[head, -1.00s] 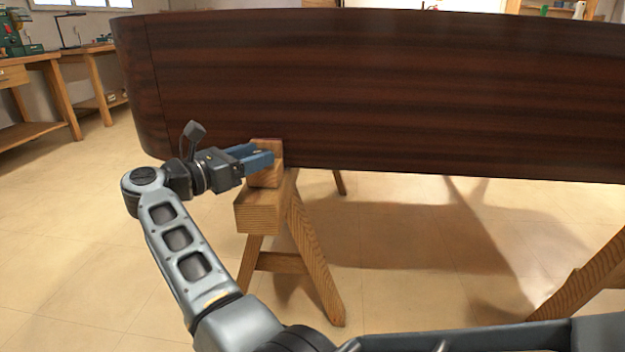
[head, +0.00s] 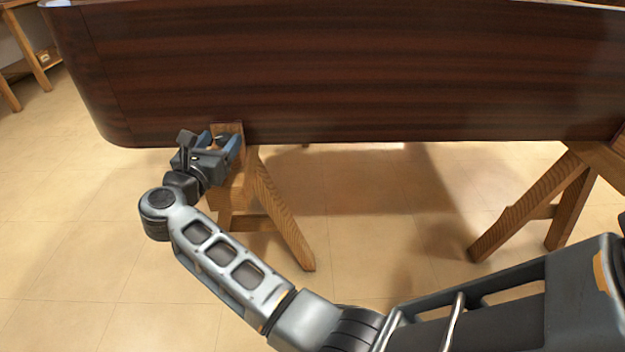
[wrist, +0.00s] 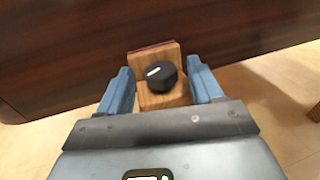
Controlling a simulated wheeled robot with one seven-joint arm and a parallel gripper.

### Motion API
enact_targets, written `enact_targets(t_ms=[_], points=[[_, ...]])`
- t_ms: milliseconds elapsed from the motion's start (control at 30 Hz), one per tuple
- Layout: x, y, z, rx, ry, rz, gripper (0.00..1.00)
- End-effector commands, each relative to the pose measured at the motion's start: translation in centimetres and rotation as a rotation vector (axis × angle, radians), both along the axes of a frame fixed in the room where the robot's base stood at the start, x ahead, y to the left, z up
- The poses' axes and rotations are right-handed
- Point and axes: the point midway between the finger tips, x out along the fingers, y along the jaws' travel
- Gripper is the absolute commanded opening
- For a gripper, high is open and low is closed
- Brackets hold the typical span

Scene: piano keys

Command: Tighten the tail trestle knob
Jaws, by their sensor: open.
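The tail trestle knob (wrist: 159,76) is a round black knob with a white mark, on the wooden block (wrist: 154,57) of the trestle in the wrist view. In the head view it is not clear behind my gripper. The trestle (head: 226,190) stands under the left end of the dark wooden piano case (head: 330,70). My gripper (head: 222,140) is open in front of the trestle's block. In the wrist view its blue fingers (wrist: 161,86) stand on either side of the knob, with a gap on each side, and it holds nothing.
A second wooden trestle (head: 540,205) stands at the right under the case. A workbench (head: 22,55) stands at the far left. The tiled floor (head: 90,215) is clear at the left. The case hangs just above my gripper.

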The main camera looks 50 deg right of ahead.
Motion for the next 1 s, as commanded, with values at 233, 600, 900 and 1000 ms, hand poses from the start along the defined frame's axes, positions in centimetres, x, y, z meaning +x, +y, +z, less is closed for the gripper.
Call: enact_targets(t_ms=[233,600,900,1000], points=[[-0.7,-0.4,0.6,0.0,0.002,0.189,0.66],[-1.1,-0.8,0.3,0.002,0.001,0.465,0.66],[-2.3,-0.2,0.0,0.001,0.002,0.624,0.66],[-3.9,0.6,0.0,0.001,0.002,0.62,0.66]])
